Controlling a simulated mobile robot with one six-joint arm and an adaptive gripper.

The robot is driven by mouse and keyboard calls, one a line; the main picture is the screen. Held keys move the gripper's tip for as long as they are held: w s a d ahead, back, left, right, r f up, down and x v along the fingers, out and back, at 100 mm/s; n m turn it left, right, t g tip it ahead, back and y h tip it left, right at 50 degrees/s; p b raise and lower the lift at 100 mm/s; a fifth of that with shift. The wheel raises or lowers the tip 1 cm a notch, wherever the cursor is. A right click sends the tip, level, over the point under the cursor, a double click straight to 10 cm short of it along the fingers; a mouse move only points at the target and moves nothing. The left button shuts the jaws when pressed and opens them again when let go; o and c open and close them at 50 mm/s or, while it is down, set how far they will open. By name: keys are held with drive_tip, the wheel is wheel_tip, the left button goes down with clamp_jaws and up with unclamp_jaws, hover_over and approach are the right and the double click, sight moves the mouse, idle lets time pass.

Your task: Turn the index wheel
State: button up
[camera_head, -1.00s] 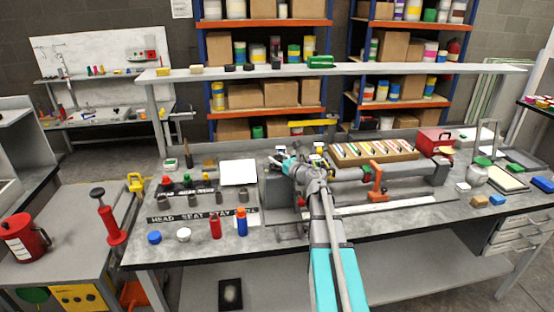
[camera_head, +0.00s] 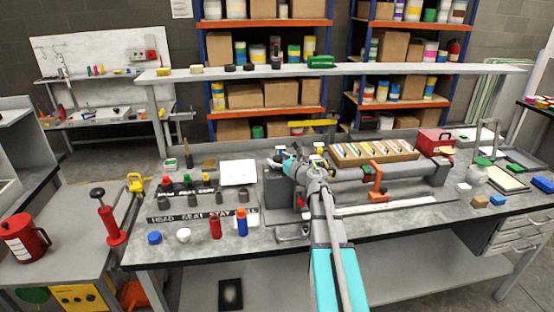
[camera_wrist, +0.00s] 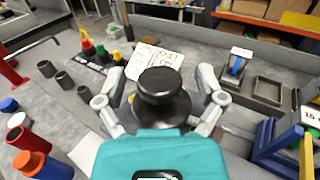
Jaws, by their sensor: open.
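My gripper (camera_wrist: 161,88) is open in the wrist view, its two grey fingers spread to either side. A black stepped round part (camera_wrist: 160,84) shows between the fingers; I cannot tell for sure whether it is the index wheel, or whether the fingers touch it. In the head view my arm reaches over the bench to the left end of a long grey fixture with a dark block (camera_head: 275,187). My arm hides the gripper and part of the fixture there. An orange clamp (camera_head: 376,181) stands on the fixture's bar.
Dark cups, red and blue bottles (camera_head: 242,222) and a white card (camera_head: 238,172) lie left of the fixture. A wooden tray (camera_head: 374,153) of coloured strips stands behind it. A long shelf (camera_head: 330,72) spans above the bench. The bench front right is fairly clear.

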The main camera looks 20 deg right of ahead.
drive_tip(key=shift+s, duration=0.1)
drive_tip(key=v, duration=1.1)
drive_tip(key=shift+s+d, duration=0.2)
drive_tip(key=shift+s, duration=0.15)
drive_tip(key=shift+w, duration=0.15)
